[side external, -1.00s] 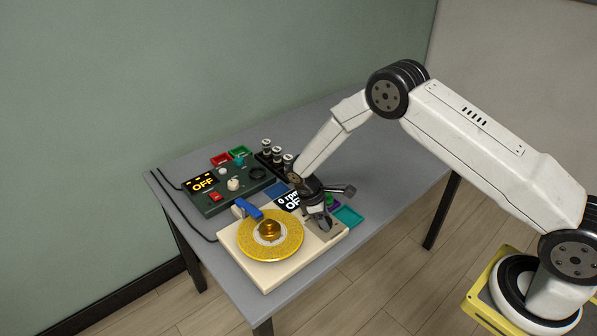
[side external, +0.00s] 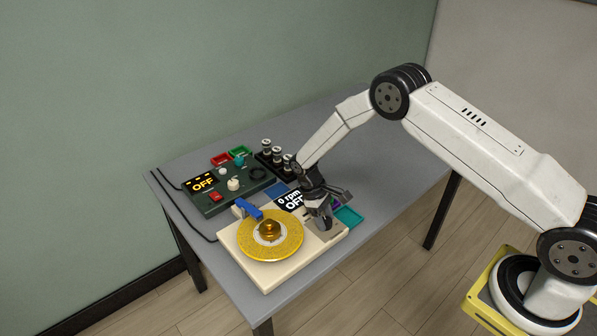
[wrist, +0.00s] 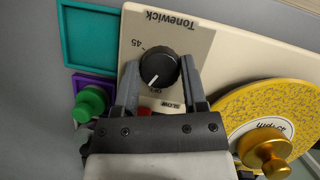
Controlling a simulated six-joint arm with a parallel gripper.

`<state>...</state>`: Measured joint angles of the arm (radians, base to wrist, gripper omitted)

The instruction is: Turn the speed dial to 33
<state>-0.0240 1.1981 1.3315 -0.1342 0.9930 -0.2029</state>
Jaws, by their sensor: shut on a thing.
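The speed dial (wrist: 157,70) is a round black knob with a white pointer line, on the beige turntable base (side external: 265,279). My gripper (wrist: 160,73) is shut on the speed dial, one finger on each side. In the wrist view the pointer aims down and left, below the printed 45. Part of an OFF mark shows under the dial; no 33 mark is visible, and my left finger covers part of the scale. In the side view my gripper (side external: 322,222) is low over the turntable's right corner and hides the dial. The turntable display (side external: 291,202) reads 0 rpm OFF.
The yellow platter (side external: 289,247) with a brass weight (wrist: 266,157) is close beside my right finger. A teal tray (side external: 349,216) and a purple tray with a green knobbed item (wrist: 91,100) lie on the other side. A dark control box (side external: 213,208) reading OFF stands behind.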

